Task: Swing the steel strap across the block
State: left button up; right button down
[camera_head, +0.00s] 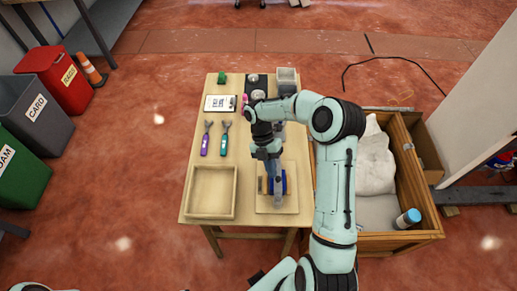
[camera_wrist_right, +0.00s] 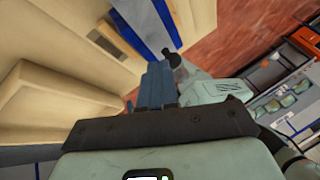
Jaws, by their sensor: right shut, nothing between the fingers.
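A pale wooden base board (camera_head: 290,204) lies at the front right of the table. Blue-and-grey hardware (camera_head: 284,184) sits on it, partly covered by my right gripper (camera_head: 273,171). In the right wrist view, my right gripper's blue fingers (camera_wrist_right: 161,84) are shut and empty. A grey metal piece (camera_wrist_right: 103,40) lies in a recess of pale wood left of the bar. I cannot clearly pick out the steel strap or the block. My left gripper is out of view.
An empty wooden tray (camera_head: 189,212) is left of the board. Purple (camera_head: 206,140) and teal (camera_head: 224,140) tools and a clipboard (camera_head: 220,103) lie behind it. A wooden crate (camera_head: 428,226) with white sacks stands at right. Bins (camera_head: 56,80) stand far left.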

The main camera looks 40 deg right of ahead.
jog(key=shift+w+r, duration=0.1)
pick_arm(q)
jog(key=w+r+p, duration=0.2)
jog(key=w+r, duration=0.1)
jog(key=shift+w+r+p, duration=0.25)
jog(key=shift+p, duration=0.1)
pick_arm(e)
jog(key=v, duration=1.3)
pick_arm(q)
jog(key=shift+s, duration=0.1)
